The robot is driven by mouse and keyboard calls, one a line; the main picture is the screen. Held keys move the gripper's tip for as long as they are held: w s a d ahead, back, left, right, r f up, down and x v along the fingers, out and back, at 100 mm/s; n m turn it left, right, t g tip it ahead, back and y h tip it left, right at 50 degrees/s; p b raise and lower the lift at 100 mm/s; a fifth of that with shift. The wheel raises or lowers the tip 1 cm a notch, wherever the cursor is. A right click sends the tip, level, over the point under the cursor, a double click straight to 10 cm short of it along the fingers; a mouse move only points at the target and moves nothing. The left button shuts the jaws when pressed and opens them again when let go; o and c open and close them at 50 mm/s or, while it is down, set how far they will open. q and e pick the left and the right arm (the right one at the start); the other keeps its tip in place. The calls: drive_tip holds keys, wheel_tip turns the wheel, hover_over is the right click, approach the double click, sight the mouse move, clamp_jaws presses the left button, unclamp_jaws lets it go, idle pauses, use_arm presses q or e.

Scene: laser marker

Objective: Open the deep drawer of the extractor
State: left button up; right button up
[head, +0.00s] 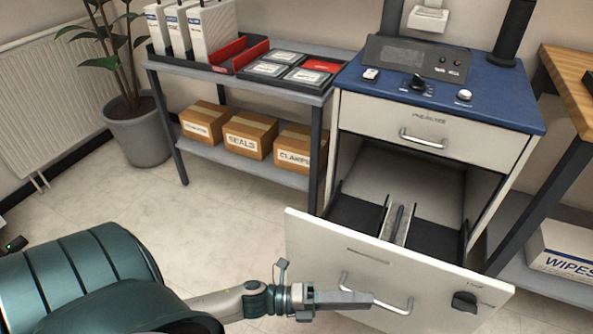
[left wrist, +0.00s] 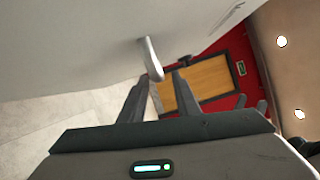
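The extractor (head: 500,105) is a pale cabinet with a blue top. Its deep drawer (head: 315,240), the lower one, is pulled far out, showing a dark interior with a divider. A bar handle (head: 393,307) is on its front. My left gripper (head: 367,298) is at this handle, in front of the drawer face. In the left wrist view the two fingers (left wrist: 159,84) stand apart, with the end of the handle (left wrist: 151,62) between their tips; a gap shows beside it. Whether a finger touches the handle is unclear. My right gripper is out of view.
The upper drawer (head: 432,132) is closed. A grey shelf table (head: 238,160) with boxes stands left of the extractor, and a potted plant (head: 137,135) farther left. A wood-topped bench (head: 565,75) stands at right. The floor (head: 225,225) left of the drawer is clear.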

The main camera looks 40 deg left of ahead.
use_arm(q)
drive_tip(key=v, duration=1.4)
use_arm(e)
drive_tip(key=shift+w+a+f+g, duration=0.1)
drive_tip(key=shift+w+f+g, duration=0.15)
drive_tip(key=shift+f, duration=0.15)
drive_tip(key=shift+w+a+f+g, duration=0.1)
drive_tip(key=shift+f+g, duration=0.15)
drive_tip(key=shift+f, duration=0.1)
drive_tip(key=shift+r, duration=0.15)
use_arm(q)
drive_tip(key=shift+s, duration=0.1)
